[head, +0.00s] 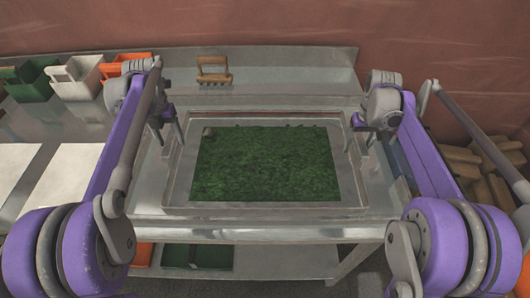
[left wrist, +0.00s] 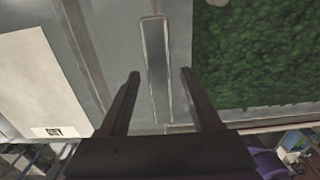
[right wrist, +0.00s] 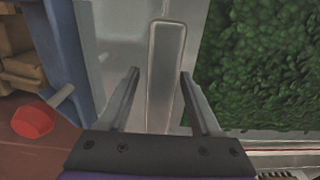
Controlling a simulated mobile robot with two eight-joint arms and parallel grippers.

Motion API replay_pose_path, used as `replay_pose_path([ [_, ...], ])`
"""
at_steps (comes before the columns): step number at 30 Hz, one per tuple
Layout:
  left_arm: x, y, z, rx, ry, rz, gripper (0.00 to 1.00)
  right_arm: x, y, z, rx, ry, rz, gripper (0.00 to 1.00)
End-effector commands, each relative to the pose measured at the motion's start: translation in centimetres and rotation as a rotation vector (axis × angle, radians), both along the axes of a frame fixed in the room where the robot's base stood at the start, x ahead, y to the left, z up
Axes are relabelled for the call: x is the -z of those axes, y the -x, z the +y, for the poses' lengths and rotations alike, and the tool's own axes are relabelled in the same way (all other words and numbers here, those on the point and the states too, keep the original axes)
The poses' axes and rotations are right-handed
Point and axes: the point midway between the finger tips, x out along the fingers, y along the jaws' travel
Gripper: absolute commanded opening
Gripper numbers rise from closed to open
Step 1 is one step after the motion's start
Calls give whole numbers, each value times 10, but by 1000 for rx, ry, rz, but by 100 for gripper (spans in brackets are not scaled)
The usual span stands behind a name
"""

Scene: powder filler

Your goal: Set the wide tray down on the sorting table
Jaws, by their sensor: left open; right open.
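The wide tray (head: 180,182) is a grey metal tray holding a sheet of green, leafy-looking material (head: 265,165). It looks to lie flat on the sorting table (head: 260,234), in the middle of the head view. My left gripper (head: 169,136) is open at the tray's left side; in the left wrist view, a long bar-like handle (left wrist: 156,65) lies between its spread fingers (left wrist: 160,75). My right gripper (head: 361,131) is open at the right side, with the other handle (right wrist: 165,75) between its fingers (right wrist: 160,75). I cannot tell whether any finger touches a handle.
A wooden-handled tool (head: 214,71) lies on the ledge behind the tray. Green, white and orange bins (head: 78,77) stand at the back left. Brown blocks (head: 470,165) lie in a pile at the right. A green bin (head: 198,257) sits under the table.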

Motion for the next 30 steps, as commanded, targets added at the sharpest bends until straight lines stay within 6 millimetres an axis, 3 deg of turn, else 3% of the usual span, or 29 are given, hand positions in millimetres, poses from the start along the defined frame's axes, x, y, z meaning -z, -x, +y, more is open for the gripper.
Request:
replay_pose_path([
  [5,-23,0,0,0,0,0,65,0,0,0,0,0,0,65],
  [12,-75,-1,0,0,0,0,65,0,0,0,0,0,0,65],
  [18,-106,-1,0,0,0,1,65,0,0,0,0,0,0,65],
  [25,-118,-1,0,0,0,1,65,-5,0,0,0,0,0,65],
  [30,-118,-1,0,0,0,1,65,-31,0,0,0,0,0,65],
])
